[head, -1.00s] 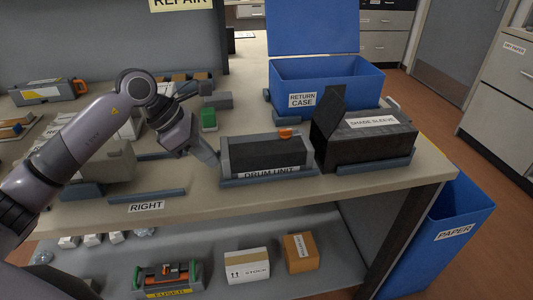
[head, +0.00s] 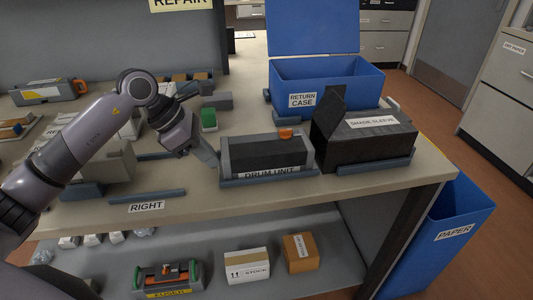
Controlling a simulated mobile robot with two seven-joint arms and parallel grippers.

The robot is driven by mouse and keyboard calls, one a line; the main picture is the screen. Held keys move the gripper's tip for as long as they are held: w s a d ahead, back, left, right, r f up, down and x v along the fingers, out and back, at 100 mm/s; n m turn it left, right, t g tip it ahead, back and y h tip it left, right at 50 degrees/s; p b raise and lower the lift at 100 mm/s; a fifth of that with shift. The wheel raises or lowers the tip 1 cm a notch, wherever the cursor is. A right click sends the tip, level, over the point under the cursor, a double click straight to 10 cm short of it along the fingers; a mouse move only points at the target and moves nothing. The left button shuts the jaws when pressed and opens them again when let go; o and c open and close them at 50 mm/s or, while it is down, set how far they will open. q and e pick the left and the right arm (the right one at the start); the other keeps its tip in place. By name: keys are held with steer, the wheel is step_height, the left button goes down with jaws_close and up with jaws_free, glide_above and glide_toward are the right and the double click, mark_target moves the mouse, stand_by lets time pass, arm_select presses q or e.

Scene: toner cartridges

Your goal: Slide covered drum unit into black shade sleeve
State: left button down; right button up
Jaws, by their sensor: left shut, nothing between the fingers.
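The drum unit (head: 266,157) is a dark grey block with lighter ends and an orange tab (head: 286,133) on top. It lies in a blue-grey holder labelled DRUM UNIT near the table's front edge. The black shade sleeve (head: 372,143) lies just to its right with its flap raised at the left end, facing the drum unit. My left gripper (head: 210,157) is shut and empty at the left end of the drum unit; I cannot tell whether it touches. My right gripper is not in view.
A blue return case (head: 345,88) with its lid up stands behind the sleeve. A small green block (head: 208,118) sits behind my left gripper. The table's front edge (head: 300,190) runs close before the holders. A blue paper bin (head: 455,235) stands at the right.

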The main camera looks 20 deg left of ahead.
mark_target(286, 140)
arm_select(q)
steer(key=shift+w+d+p, duration=0.2)
steer(key=shift+w+d, duration=0.65)
steer(key=shift+d, duration=0.5)
steer(key=shift+w+d+p, duration=0.25)
steer(key=shift+w+d, duration=0.55)
steer(key=shift+d, duration=0.55)
steer(key=shift+w+d+p, duration=0.2)
steer(key=shift+w+d, duration=0.65)
steer(key=shift+d, duration=0.5)
steer(key=shift+w+d+b, duration=0.1)
steer(key=shift+w+d, duration=0.85)
steer(key=shift+d, duration=0.55)
steer(key=shift+w+d+b, duration=0.1)
steer(key=shift+w+d, duration=0.8)
steer(key=shift+d, duration=0.65)
steer(key=shift+w+d+b, duration=0.1)
steer(key=shift+w+d, duration=0.85)
steer(key=shift+d, duration=0.55)
steer(key=shift+w+d, duration=0.25)
steer(key=shift+d, duration=0.25)
steer(key=shift+s+a, duration=0.5)
steer(key=shift+a, duration=0.4)
steer(key=shift+s+a, duration=0.5)
steer(key=shift+a, duration=0.35)
